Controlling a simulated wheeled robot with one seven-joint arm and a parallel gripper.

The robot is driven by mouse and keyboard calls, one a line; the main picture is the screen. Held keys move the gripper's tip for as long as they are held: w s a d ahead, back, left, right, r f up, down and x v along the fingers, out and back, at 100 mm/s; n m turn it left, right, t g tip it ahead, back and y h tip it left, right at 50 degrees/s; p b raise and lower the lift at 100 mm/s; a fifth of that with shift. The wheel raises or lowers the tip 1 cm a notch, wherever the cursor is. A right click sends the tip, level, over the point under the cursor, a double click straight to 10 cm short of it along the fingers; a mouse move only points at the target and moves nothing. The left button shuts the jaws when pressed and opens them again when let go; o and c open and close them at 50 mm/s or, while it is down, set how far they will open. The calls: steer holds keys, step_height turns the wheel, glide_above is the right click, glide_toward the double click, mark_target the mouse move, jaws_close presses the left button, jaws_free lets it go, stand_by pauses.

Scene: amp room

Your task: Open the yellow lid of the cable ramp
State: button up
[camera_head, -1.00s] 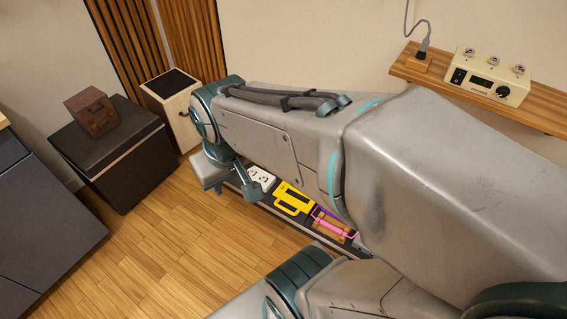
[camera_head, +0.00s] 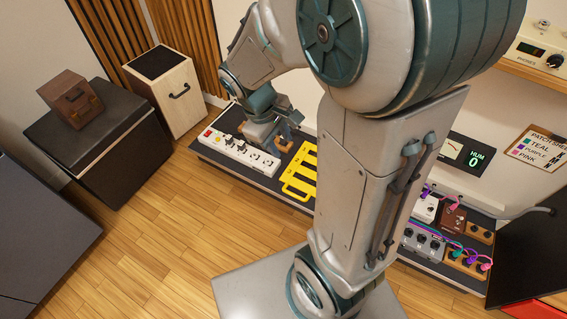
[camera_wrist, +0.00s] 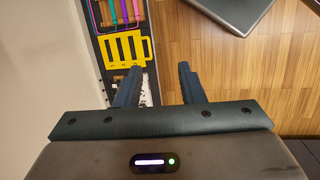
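The yellow lid (camera_head: 301,168) has dark slots and lies flat on the long dark board by the wall. Its yellow loop handle (camera_head: 297,190) faces the floor side. In the wrist view the lid (camera_wrist: 108,48) is left of centre, with its handle (camera_wrist: 147,48) on its right edge. My gripper (camera_wrist: 160,72) is open and empty, its fingers apart. The left finger is near the lid's lower edge in that picture, and the right one is over the wood floor. In the head view my gripper (camera_head: 284,136) is above the board, just behind and left of the lid.
A white power strip (camera_head: 235,155) lies left of the lid. Coloured cables (camera_wrist: 122,12) run beside the lid. Pedals (camera_head: 424,240) with patch cables stand further right on the board. A wooden speaker box (camera_head: 165,100) stands at the board's left end. The floor (camera_head: 170,235) in front is clear.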

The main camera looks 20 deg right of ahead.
steer(key=w+f+n+g+h+b, duration=0.1)
steer(key=w+f+n+h+b, duration=0.2)
steer(key=f, duration=0.6)
steer(key=w+f+n+h+b, duration=0.1)
steer(key=w+f+n+b, duration=0.15)
steer(key=f+n, duration=0.45)
steer(key=n+t+h+b, duration=0.5)
steer(key=n+t+b, duration=0.85)
steer(key=n, duration=1.35)
glide_toward(295, 195)
steer(key=w+d+b, duration=0.2)
steer(key=w+d+f+g+b, duration=0.1)
steer(key=w+d+b, duration=0.1)
steer(key=w+d+g+b, duration=0.1)
steer(key=w+d+b, duration=0.1)
steer(key=w+d, duration=0.1)
steer(key=shift+d+f, duration=0.1)
steer(key=shift+f, duration=0.3)
jaws_close()
